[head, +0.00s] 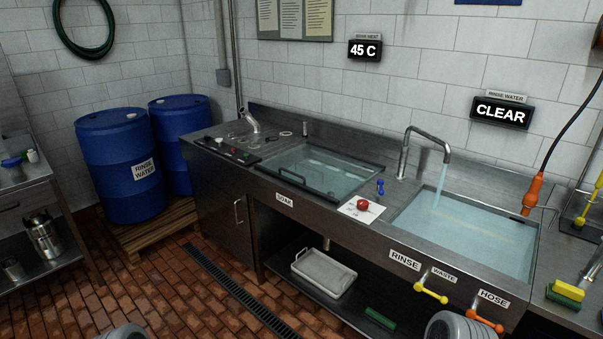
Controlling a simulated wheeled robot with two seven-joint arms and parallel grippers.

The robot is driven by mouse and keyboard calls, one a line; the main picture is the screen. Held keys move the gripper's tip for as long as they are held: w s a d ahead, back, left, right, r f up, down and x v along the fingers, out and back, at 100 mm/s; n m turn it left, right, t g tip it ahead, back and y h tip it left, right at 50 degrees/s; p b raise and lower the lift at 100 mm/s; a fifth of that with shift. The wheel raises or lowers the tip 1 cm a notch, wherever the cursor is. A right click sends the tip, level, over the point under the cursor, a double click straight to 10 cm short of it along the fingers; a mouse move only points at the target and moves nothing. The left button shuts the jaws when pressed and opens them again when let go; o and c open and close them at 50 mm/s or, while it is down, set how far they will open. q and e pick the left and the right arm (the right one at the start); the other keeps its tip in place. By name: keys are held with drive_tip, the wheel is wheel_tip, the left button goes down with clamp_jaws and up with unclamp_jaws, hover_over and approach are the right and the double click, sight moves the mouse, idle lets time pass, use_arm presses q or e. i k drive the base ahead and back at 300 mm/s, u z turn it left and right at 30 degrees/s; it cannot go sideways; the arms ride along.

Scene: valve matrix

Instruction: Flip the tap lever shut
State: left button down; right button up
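The metal tap (426,134) stands behind the rinse basin at the right, and a stream of water (440,185) runs from its spout into the basin (470,232). A small blue lever (380,187) stands upright on the counter, left of the tap and between the two basins. I cannot tell for certain that it is the tap's lever. A yellow lever (431,293) and an orange lever (485,319) stick out of the front panel near the RINSE, WASTE and HOSE labels. Neither of my grippers shows; only rounded grey arm parts show at the bottom edge.
A red knob (362,205) on a white plate sits by the counter's front edge. The soak basin (318,170) lies left of it. An orange hose nozzle (532,193) hangs at the rinse basin's right. Blue drums (118,175) stand on a pallet; the brick floor before the sink is clear.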

sight(379, 182)
drive_tip(key=u, duration=0.3)
drive_tip(key=i, duration=1.05)
drive_tip(key=z, duration=1)
drive_tip(key=i, duration=0.7)
drive_tip(key=z, duration=0.7)
